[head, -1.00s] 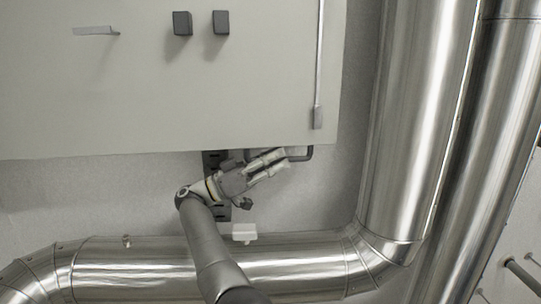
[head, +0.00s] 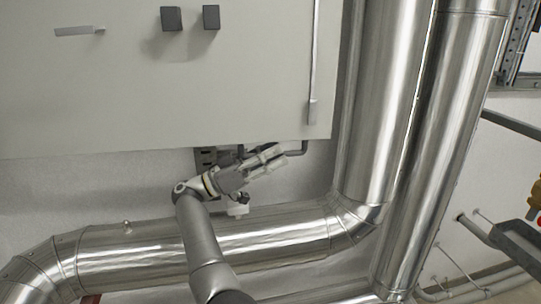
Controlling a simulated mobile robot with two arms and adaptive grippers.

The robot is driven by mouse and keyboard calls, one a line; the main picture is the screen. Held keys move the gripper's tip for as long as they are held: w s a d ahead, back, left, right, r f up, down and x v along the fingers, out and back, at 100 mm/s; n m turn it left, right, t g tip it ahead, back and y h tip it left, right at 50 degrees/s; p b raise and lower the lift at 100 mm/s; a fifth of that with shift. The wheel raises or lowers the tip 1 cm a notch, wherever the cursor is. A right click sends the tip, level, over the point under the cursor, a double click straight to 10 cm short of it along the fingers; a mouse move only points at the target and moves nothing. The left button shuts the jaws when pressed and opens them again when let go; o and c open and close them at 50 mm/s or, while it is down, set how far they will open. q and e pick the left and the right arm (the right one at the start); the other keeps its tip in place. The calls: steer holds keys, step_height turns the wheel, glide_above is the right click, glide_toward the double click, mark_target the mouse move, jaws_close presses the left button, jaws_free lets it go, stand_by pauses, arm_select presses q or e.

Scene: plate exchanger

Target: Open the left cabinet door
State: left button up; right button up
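The light grey cabinet (head: 150,90) fills the upper left of the head view, and its front looks shut. A slim vertical handle rod (head: 314,60) with a grey grip (head: 312,112) is near its right edge. My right gripper (head: 272,160) is just below the cabinet's lower edge, left of and below that grip. Its two light fingers point right and slightly up, with a narrow gap between them, and nothing shows between them. It is apart from the handle in the picture. My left gripper is not in view.
Two dark blocks (head: 171,18) and a small flat bracket (head: 75,31) sit on the cabinet front. A dark bent pipe (head: 304,148) is below the cabinet, close to the fingers. Large shiny pipes run along the right (head: 385,100) and below (head: 110,252).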

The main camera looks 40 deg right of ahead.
steer(key=v, duration=0.7)
steer(key=shift+a, duration=0.25)
steer(key=shift+w+f, duration=0.15)
steer(key=shift+w, duration=0.05)
stand_by(0.6)
